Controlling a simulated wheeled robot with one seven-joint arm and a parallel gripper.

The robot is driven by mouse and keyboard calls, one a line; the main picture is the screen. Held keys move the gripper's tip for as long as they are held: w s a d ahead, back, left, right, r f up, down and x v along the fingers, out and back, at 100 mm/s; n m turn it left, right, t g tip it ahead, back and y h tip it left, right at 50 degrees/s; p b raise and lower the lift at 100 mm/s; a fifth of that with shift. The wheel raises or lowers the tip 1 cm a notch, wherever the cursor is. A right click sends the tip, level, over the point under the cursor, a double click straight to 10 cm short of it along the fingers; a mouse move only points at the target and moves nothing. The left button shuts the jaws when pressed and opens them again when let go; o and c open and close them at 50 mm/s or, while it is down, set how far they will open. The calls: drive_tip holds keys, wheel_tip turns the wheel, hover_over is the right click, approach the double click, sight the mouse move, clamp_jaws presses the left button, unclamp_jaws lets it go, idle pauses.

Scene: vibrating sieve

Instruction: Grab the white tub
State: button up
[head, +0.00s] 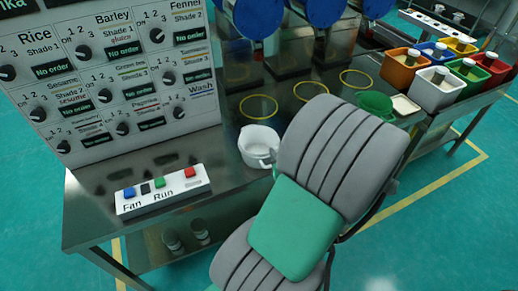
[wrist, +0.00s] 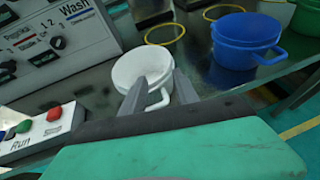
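The white tub (head: 257,143) stands upright on the metal table, right of the button box. It also shows in the wrist view (wrist: 136,66), with its handle (wrist: 161,98) turned toward me. My gripper (wrist: 160,78) is open, its two grey fingers apart on either side of the handle in the picture. I cannot tell whether the fingers touch the tub. In the head view my arm hides most of the gripper.
The button box (head: 162,190) is at the front left, with the order panel (head: 105,75) behind. A blue tub (wrist: 240,42) stands to the right in the wrist view. A green tub (head: 375,104) and colored bins (head: 434,88) are farther right. Yellow rings (head: 259,107) mark the table.

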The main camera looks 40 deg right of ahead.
sight(275, 135)
drive_tip(key=shift+m+h, duration=0.3)
drive_tip(key=shift+m, duration=0.4)
drive_tip(key=x, duration=0.7)
drive_tip(key=d+x, duration=0.1)
drive_tip(key=x, duration=0.3)
drive_tip(key=shift+d+f, duration=0.1)
drive_tip(key=shift+d, duration=0.1)
drive_tip(key=shift+c, duration=0.6)
clamp_jaws()
